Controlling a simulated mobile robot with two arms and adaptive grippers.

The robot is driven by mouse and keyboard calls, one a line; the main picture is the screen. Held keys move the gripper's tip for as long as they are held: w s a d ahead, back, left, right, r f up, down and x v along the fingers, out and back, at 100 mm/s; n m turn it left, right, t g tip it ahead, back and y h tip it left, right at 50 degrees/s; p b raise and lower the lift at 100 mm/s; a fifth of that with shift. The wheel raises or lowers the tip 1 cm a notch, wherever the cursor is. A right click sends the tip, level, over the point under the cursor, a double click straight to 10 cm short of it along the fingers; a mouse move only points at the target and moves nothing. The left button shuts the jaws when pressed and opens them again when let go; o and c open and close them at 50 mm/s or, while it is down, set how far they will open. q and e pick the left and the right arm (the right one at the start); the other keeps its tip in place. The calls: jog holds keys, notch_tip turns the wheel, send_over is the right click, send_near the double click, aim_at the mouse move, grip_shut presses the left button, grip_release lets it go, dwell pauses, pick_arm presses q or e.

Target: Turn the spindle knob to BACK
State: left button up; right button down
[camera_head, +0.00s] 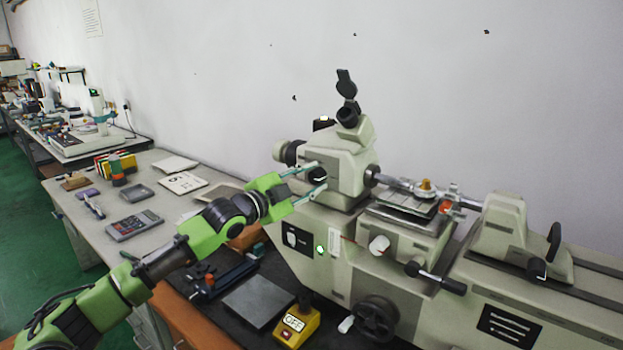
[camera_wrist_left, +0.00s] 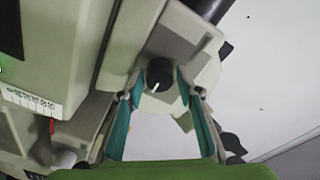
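The spindle knob (camera_wrist_left: 159,75) is a small black round knob with a white pointer line, on the front of the cream machine's headstock (camera_head: 345,160). In the head view the knob (camera_head: 317,175) is partly hidden by my fingers. My left gripper (camera_head: 321,177) reaches in from the left with its two fingers apart. In the left wrist view the teal-padded fingers of the gripper (camera_wrist_left: 159,85) stand on both sides of the knob, with a narrow gap at each side. Labels around the knob cannot be read. My right gripper is not in view.
A yellow OFF switch box (camera_head: 297,325), a dark plate (camera_head: 257,301) and a handwheel (camera_head: 376,318) are below the gripper. A calculator (camera_head: 134,225) and papers lie on the bench at left. The machine bed extends right.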

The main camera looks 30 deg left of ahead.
pick_arm(q)
jog(key=c, duration=0.8)
jog(key=shift+n, duration=0.3)
jog(key=n+p, duration=0.1)
jog(key=n, duration=0.1)
jog(key=shift+r+n, duration=0.1)
jog(key=shift+n, duration=0.3)
jog(key=n+p, duration=0.2)
jog(key=n, duration=0.2)
jog(key=shift+n, duration=0.3)
jog(key=n+p, duration=0.1)
jog(key=n, duration=0.2)
jog(key=n+p, duration=0.1)
jog(key=n, duration=0.1)
jog(key=shift+n+t+y, duration=0.3)
jog(key=shift+n, duration=0.1)
jog(key=shift+a+n+y+p, duration=0.1)
jog(key=shift+n+y+p, duration=0.3)
jog(key=shift+n+p, duration=1.45)
jog(key=shift+n+b, duration=0.55)
jog(key=shift+n, duration=0.1)
